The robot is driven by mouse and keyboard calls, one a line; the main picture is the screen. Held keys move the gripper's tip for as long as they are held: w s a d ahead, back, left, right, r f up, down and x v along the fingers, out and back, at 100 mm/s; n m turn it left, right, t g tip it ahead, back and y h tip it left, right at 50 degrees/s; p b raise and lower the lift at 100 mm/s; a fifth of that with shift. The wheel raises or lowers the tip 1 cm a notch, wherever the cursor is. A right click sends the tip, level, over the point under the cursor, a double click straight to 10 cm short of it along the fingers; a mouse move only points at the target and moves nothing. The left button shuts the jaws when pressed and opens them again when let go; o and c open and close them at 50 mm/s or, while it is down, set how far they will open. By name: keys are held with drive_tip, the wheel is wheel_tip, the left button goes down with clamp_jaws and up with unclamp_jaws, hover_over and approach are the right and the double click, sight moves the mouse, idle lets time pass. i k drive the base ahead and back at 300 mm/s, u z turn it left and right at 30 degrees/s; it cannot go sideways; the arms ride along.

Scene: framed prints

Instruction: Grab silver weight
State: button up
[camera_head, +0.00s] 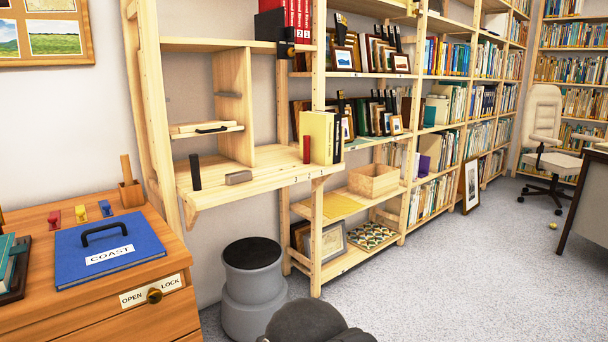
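A small silver-grey block (238,177), which looks like the silver weight, lies flat on the pale wooden fold-out shelf (270,180), near its front edge. A black upright cylinder (195,172) stands to its left on the same shelf. A thin red upright piece (306,149) and yellow books (319,137) stand to its right. My gripper cannot be made out in this view. A dark rounded part at the bottom edge appears to be mine, well below and apart from the block.
A wooden cabinet (160,314) at left bears a blue COAST folder (75,262) with a black handle. A grey step stool (254,300) stands on the floor below the shelf. Tall bookshelves line the wall.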

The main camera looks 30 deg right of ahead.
sight(242, 176)
drive_tip(key=z, duration=0.45)
drive_tip(key=k, duration=1.05)
drive_tip(key=u, duration=0.8)
drive_tip(key=i, duration=1.7)
drive_tip(key=z, duration=0.8)
